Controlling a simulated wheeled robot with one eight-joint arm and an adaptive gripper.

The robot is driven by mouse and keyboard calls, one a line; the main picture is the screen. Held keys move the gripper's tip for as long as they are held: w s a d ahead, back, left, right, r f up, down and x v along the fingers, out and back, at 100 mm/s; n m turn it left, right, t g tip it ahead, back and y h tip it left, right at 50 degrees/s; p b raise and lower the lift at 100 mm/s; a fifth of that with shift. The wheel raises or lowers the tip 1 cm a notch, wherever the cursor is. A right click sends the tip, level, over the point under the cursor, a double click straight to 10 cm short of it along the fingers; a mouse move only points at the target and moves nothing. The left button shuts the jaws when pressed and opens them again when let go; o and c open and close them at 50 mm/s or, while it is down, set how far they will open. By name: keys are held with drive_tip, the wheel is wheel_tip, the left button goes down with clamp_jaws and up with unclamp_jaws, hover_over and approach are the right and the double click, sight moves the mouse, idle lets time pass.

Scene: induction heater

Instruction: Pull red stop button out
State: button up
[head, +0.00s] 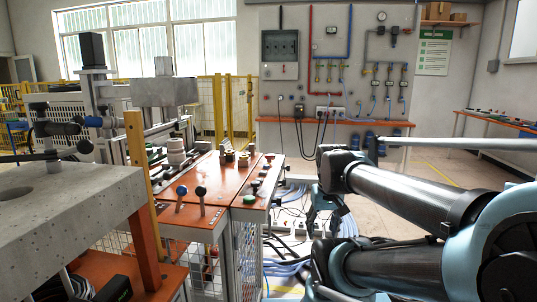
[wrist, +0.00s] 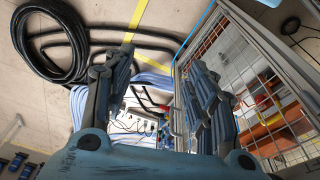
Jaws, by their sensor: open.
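An orange control panel (head: 205,190) in the head view carries small knobs and buttons. A row of small buttons (head: 255,184) runs along its right strip; they are too small to tell surely which is the red stop button. My gripper (head: 320,208) is to the right of the panel, apart from it, and partly hidden by my arm. In the wrist view my gripper (wrist: 160,65) has its two dark fingers spread, with nothing held between them. The wrist view faces the floor and a mesh guard, and no stop button can be made out there.
Two lever knobs (head: 191,193) stand at the panel's front. A grey concrete-like block (head: 70,203) is at the left. Cables (head: 290,265) lie on the floor beside the panel. In the wrist view a black hose coil (wrist: 50,40) and a mesh guard (wrist: 255,75) flank the fingers.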

drive_tip(key=w+a+r+n+g, duration=0.1)
drive_tip(key=w+a+r+n, duration=0.3)
drive_tip(key=w+r, duration=1.4)
wheel_tip(320, 180, up, 14)
drive_tip(key=n+g, duration=0.1)
drive_tip(key=n, duration=0.1)
hover_over(269, 155)
drive_tip(key=f, duration=1.7)
drive_tip(key=shift+w+d+f, duration=0.1)
drive_tip(key=shift+w+f, duration=0.1)
drive_tip(key=shift+w, duration=0.1)
